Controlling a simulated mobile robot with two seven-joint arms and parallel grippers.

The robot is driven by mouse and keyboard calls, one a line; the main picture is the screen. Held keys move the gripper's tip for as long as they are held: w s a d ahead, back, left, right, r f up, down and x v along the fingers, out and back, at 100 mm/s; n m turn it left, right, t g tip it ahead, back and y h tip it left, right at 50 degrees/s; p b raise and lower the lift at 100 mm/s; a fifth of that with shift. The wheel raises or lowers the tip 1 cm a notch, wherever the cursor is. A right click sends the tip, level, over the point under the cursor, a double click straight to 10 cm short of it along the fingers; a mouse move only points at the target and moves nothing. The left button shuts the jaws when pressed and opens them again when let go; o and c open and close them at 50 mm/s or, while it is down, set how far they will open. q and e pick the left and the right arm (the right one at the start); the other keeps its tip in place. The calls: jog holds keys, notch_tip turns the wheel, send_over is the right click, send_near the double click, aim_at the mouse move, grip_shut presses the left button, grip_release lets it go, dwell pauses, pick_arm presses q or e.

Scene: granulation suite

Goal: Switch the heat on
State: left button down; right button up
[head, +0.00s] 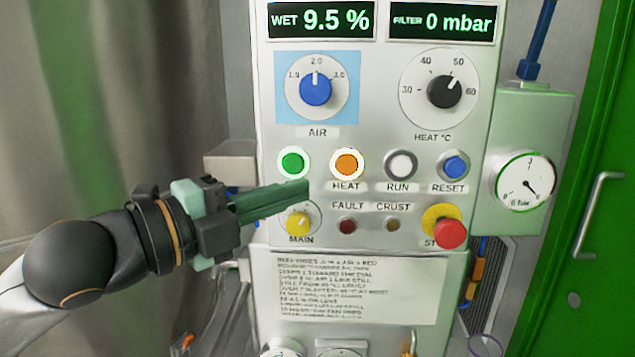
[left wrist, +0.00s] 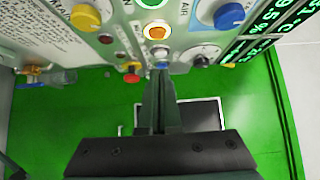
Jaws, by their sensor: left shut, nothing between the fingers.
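The orange HEAT button (head: 346,163) sits in the middle row of the panel, with a pale bright ring around it. It also shows in the left wrist view (left wrist: 157,31). My left gripper (head: 305,191) is shut and empty. Its fingertips appear below and left of the HEAT button in the head view, in front of the panel near the MAIN knob (head: 298,222). In the left wrist view the fingers (left wrist: 159,80) point towards the button row; I cannot tell their exact gap from the panel. My right gripper is not in view.
A green button (head: 292,163) is left of HEAT; the RUN button (head: 400,165) and blue RESET button (head: 455,167) are to its right. The red stop button (head: 451,234) protrudes lower right. The blue AIR knob (head: 316,90) and black HEAT °C dial (head: 444,91) are above.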

pick_arm(q)
jog(key=shift+v, duration=1.3)
jog(key=shift+d, duration=0.1)
